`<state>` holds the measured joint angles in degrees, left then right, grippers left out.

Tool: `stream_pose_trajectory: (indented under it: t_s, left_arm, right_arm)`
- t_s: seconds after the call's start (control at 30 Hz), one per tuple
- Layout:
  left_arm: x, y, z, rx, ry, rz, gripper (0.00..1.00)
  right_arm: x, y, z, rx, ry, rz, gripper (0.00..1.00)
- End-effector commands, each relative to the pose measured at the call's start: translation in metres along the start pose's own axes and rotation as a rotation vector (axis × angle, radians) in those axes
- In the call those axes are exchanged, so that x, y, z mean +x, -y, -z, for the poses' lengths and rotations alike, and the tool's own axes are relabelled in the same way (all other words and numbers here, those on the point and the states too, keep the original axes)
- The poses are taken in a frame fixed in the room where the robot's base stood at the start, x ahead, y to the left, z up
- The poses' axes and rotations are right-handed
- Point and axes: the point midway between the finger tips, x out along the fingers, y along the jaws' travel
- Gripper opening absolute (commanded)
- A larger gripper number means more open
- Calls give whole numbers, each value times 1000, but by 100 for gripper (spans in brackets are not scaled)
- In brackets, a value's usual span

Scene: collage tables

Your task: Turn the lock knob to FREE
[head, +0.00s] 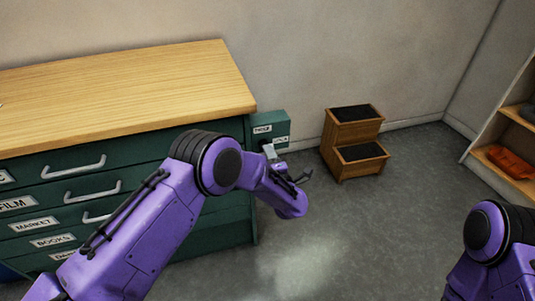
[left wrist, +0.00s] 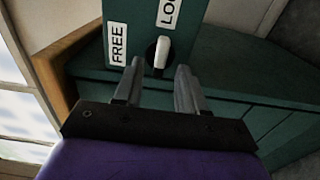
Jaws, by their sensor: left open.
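The lock knob (left wrist: 161,55) is a pale lever on a dark round base, on a green lock box (head: 279,122) at the cabinet's right end. In the left wrist view it points toward the label cut off at the top, which begins "LO". The FREE label (left wrist: 118,44) is left of the knob. My left gripper (left wrist: 158,72) is open, with its fingertips either side of the knob's lower end; I cannot tell if they touch it. In the head view my left gripper (head: 272,152) is at the box, partly covering it. My right gripper is out of view.
The green drawer cabinet (head: 130,160) has a wooden top (head: 125,90) and labelled drawers with handles. A wooden step stool (head: 352,140) stands right of the lock box. A shelf (head: 500,125) with an orange item (head: 512,161) is at the far right. The grey floor between is clear.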

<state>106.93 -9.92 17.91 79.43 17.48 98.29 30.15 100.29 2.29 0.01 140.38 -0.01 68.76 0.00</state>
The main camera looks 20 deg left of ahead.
Motion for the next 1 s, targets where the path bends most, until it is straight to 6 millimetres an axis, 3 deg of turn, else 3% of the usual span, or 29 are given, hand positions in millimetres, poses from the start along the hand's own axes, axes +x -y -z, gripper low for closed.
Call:
stream_pose_trajectory:
  t_s: [0.17,0.43,0.47,0.57,1.0]
  left_arm:
    - [21,0,0,1,0,0,40]
    - [23,0,0,3,2,0,40]
    - [23,0,0,3,2,0,34]
    - [23,1,0,3,2,0,1]
    - [23,2,-1,-49,3,1,0]
  right_arm:
    - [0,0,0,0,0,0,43]
    - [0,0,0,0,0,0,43]
    - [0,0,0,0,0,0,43]
    - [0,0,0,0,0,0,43]
    - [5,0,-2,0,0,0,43]
